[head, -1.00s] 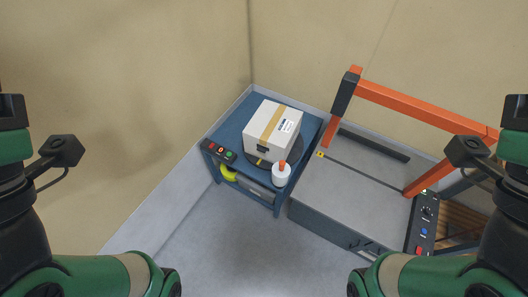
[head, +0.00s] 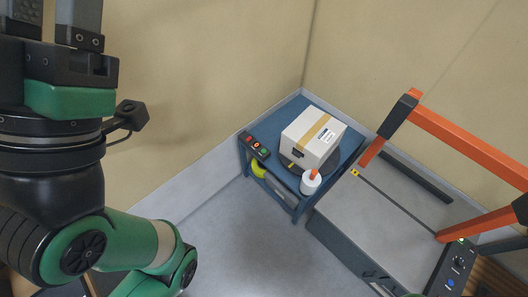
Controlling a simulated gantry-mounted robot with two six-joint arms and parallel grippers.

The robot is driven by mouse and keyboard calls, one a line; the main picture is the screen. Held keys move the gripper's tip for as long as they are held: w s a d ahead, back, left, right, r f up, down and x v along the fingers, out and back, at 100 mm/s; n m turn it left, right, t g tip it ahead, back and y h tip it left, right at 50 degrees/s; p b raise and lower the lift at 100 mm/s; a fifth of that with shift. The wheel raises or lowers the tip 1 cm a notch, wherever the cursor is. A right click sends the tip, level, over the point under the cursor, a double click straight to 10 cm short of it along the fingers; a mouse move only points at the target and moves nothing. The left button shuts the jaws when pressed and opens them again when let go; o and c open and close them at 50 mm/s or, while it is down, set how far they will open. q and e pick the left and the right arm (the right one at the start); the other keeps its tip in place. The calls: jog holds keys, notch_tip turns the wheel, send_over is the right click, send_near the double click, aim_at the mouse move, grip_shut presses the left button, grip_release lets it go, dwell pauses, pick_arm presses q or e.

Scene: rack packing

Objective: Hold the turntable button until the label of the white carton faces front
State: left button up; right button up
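The white carton (head: 331,124) sits on a dark round turntable (head: 287,161) on the blue bench. A tan tape strip crosses its top. A white printed label (head: 327,136) shows on the top, right of the tape, and a dark patch (head: 297,153) is on the side toward me. A black button panel (head: 254,146) with red and green buttons is at the bench's left front corner. My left gripper (head: 50,14) is at the upper left, far from the panel. Its fingers stand apart with nothing visible between; their tips are cut off. My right gripper is out of view.
A white container with an orange top (head: 311,182) stands by the carton's front right. A yellow item (head: 259,168) is on the bench's lower level. A grey machine (head: 375,225) with an orange frame (head: 465,144) stands right. The floor in front is clear.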

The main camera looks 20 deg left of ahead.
pick_arm(q)
grip_shut()
dwell(1.8)
